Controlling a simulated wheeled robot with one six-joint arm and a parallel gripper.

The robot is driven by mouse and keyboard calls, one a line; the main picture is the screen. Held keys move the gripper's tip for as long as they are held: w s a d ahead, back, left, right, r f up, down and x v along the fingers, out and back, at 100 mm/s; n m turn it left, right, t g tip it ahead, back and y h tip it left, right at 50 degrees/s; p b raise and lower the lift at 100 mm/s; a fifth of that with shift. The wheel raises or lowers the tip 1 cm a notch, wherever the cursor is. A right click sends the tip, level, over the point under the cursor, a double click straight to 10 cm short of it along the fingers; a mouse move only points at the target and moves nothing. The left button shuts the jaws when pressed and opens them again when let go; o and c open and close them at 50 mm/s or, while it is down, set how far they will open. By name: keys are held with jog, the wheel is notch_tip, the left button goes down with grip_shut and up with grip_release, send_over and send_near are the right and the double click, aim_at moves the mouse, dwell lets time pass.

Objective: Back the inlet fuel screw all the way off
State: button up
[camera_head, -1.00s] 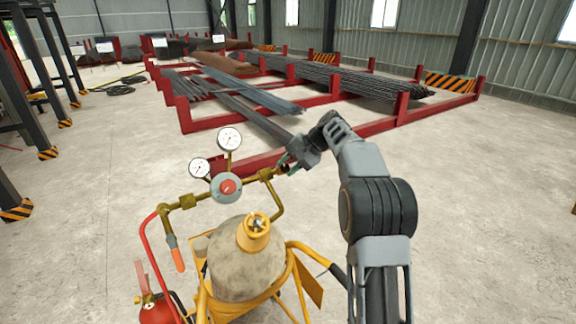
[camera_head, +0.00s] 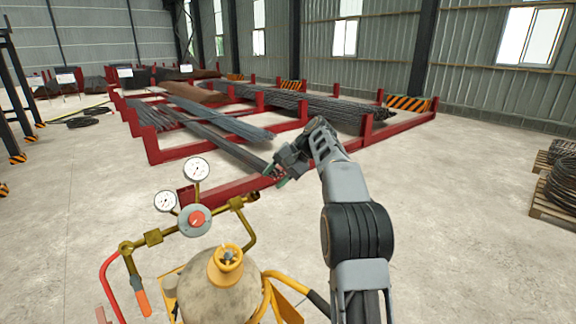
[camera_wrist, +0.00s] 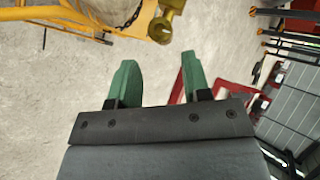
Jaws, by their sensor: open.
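A brass fitting (camera_head: 238,202) ends the right side of a brass pipe run on a gas cylinder (camera_head: 215,299). It also shows at the top of the wrist view (camera_wrist: 161,28), with a round end facing my gripper. No separate screw can be made out on it. The regulator (camera_head: 193,221) has a red centre and two white gauges (camera_head: 196,170). My gripper (camera_head: 275,177) is up and right of the fitting, apart from it.
A yellow cart frame (camera_head: 285,309) surrounds the cylinder. An orange-handled valve (camera_head: 140,297) hangs at the left. Red racks (camera_head: 180,152) with rebar stand behind my gripper. Wooden pallets with coils (camera_head: 555,190) are at the right. The floor between is clear.

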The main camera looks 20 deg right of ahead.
jog(key=v, duration=0.6)
jog(key=shift+p, duration=0.3)
jog(key=shift+r, duration=0.15)
notch_tip(320, 180, down, 11)
jog(key=s+d+h, duration=0.1)
jog(key=s+h, duration=0.1)
jog(key=h, duration=0.2)
jog(key=s+a+f+n+h+b, duration=0.1)
jog(key=s+a+f+n, duration=0.1)
jog(key=s, duration=0.7)
jog(key=s+a+f+n+t+h+b, duration=0.1)
jog(key=s+a+f, duration=0.3)
jog(key=s, duration=0.4)
jog(key=s+a+f+n+t+h+b, duration=0.1)
jog(key=s+a+f+n+h+b, duration=0.1)
jog(key=s+a, duration=0.3)
jog(key=s, duration=0.4)
jog(key=shift+s+f+n+h, duration=0.3)
jog(key=shift+f, duration=0.1)
jog(key=shift+a, duration=0.1)
